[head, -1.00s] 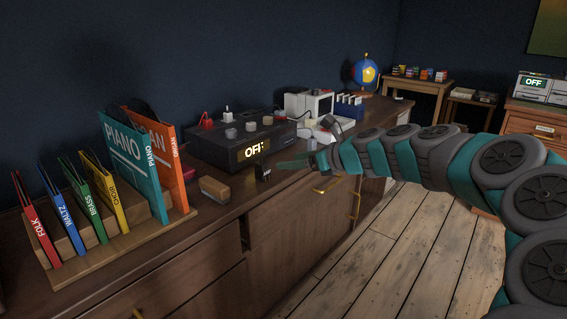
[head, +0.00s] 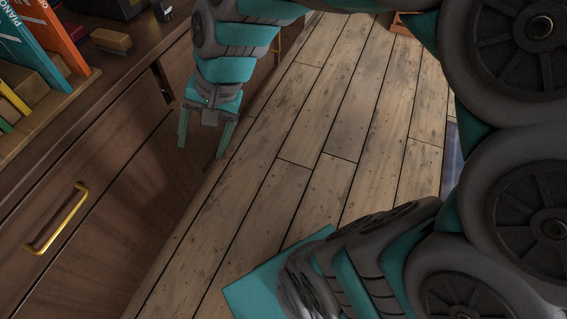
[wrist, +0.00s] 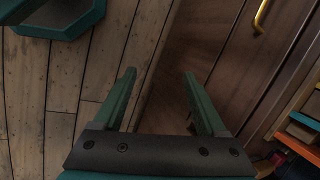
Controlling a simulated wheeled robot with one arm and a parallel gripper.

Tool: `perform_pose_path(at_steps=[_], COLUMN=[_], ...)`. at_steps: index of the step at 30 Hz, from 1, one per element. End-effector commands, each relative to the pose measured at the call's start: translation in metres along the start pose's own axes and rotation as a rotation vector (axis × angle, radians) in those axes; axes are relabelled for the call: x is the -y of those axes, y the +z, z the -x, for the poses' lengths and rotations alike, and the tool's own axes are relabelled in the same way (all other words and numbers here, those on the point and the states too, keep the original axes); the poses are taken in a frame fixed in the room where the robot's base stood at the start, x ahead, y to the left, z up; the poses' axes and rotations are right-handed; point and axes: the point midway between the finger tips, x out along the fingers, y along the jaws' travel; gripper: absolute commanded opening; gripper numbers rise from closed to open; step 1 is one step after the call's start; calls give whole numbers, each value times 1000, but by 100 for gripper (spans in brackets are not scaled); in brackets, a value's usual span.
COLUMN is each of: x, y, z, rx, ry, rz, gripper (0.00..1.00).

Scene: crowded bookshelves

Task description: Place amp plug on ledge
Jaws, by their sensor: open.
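A small black piece (head: 162,11), probably the amp plug, stands on the cabinet top (head: 146,52) near its front edge, at the top of the head view. Only the lower part of the black amp (head: 128,8) shows there, to its left. My gripper (head: 201,150) is open and empty, pointing down in front of the cabinet, below and apart from the black piece. In the wrist view my gripper (wrist: 159,74) shows two spread teal fingers with nothing between them. I cannot tell which surface is the ledge.
A wood and dark block (head: 112,41) lies on the cabinet top. The book rack (head: 40,115) stands at the left. A brass handle (head: 57,220) sticks out from the cabinet front; a handle (wrist: 261,16) also shows in the wrist view.

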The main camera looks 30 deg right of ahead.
Motion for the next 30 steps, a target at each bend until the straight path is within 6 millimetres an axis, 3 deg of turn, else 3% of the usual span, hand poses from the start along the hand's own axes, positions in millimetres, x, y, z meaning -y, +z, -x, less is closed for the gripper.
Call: perform_pose_path(at_steps=[3, 6, 9, 13, 30], x=[-72, -118, -147, -160, -160], y=[37, 55, 66, 70, 70], z=[-8, -6, -4, -1, -1], rx=[31, 76, 121, 142, 143], ry=[213, 336, 409, 441, 439], rz=[281, 444, 534, 581, 582], gripper=[74, 74, 74, 74, 74])
